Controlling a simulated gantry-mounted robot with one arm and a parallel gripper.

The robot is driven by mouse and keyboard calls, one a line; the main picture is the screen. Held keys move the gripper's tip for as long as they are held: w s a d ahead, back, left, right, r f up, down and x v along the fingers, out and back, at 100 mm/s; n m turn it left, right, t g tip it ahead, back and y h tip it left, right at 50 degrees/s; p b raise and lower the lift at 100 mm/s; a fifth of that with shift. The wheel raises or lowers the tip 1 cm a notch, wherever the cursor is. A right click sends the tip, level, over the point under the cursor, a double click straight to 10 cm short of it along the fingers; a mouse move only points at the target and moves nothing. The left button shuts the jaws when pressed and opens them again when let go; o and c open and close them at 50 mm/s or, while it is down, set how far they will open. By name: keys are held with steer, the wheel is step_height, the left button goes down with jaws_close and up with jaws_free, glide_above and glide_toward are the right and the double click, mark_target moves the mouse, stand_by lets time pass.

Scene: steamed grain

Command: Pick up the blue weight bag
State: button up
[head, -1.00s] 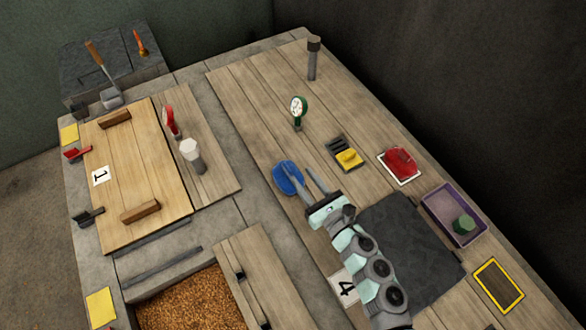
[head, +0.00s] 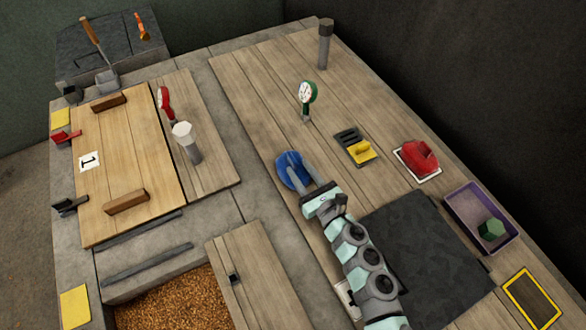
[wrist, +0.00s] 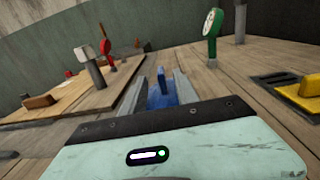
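The blue weight bag (head: 287,177) lies on the wooden planks near the middle in the head view. In the wrist view the bag (wrist: 160,96) shows straight ahead, with a narrow blue upright grip on top. My gripper (head: 303,170) is open and reaches over the bag from the lower right. In the wrist view the two fingers of my gripper (wrist: 157,86) stand on either side of the blue grip, with gaps visible beside it. The body of my gripper hides the near part of the bag.
A green-rimmed gauge (head: 307,93) and a dark post (head: 325,45) stand beyond the bag. A yellow-handled block (head: 361,151), a red bag (head: 416,158) and a purple tray (head: 456,208) lie to the right. A numbered wooden lid (head: 150,165) is at left.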

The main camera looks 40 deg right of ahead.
mark_target(296, 165)
steer(key=b+x, duration=0.1)
steer(key=x, duration=0.4)
steer(key=shift+f, duration=0.2)
steer(key=shift+c, duration=0.3)
jaws_close()
stand_by(0.9)
